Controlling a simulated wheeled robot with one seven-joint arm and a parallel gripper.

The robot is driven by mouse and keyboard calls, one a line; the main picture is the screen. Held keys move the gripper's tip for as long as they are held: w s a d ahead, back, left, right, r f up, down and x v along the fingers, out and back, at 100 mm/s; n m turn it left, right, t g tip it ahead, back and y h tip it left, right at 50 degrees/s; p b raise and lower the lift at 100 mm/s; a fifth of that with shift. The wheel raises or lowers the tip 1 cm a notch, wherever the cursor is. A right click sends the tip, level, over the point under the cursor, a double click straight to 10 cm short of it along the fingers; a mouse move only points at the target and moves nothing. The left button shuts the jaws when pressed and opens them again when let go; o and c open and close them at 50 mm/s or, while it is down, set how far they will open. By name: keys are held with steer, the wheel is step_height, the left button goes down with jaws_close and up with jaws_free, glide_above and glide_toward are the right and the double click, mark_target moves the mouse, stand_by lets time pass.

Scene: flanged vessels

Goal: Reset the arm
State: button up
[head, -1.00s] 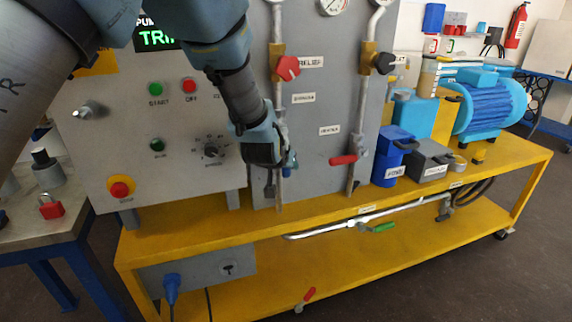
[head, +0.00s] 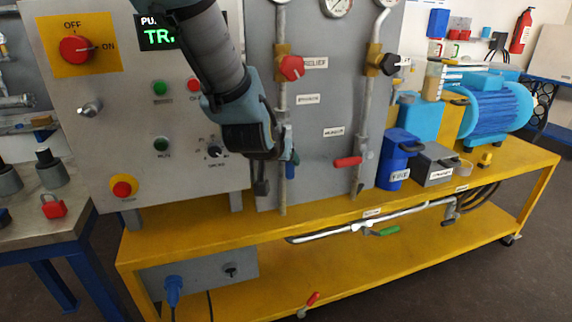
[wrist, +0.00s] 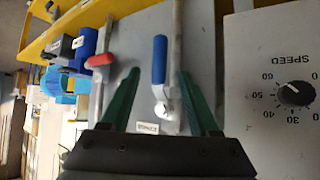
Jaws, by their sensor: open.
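My gripper (head: 275,170) hangs in front of the grey panel (head: 327,105) in the head view, just right of the control box, with its fingers pointing down and toward the panel. In the wrist view my gripper (wrist: 160,85) is open, its two green fingers spread apart. A blue-handled valve (wrist: 160,62) on a vertical pipe shows between the fingers, and nothing is clamped. In the head view the blue handle (head: 291,165) is partly hidden by my gripper. Whether the fingers touch the pipe or panel I cannot tell.
The control box (head: 120,130) with knobs and buttons stands left of my gripper. A red-handled valve (head: 348,162) is on the right pipe. The yellow cart (head: 330,218) runs below, carrying a blue container (head: 395,160) and a blue motor (head: 492,108). The floor at the right is clear.

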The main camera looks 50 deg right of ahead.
steer(key=shift+s+a+r, duration=0.2)
steer(key=shift+a+r, duration=0.25)
steer(key=shift+a, duration=0.1)
steer(key=w+a+f+n+t+y+p, duration=0.1)
steer(key=w+a+n+y, duration=0.45)
steer(key=w+a, duration=1.65)
steer(key=s+a+n+g+y, duration=0.1)
steer(key=s+a+n+y, duration=0.1)
steer(key=a, duration=1.4)
steer(key=s+a+n+g+y+p, duration=0.1)
steer(key=a+n, duration=0.4)
steer(key=a, duration=1.2)
steer(key=shift+s+g+y, duration=0.45)
steer(key=shift+s+g, duration=0.05)
steer(key=shift+s, duration=0.5)
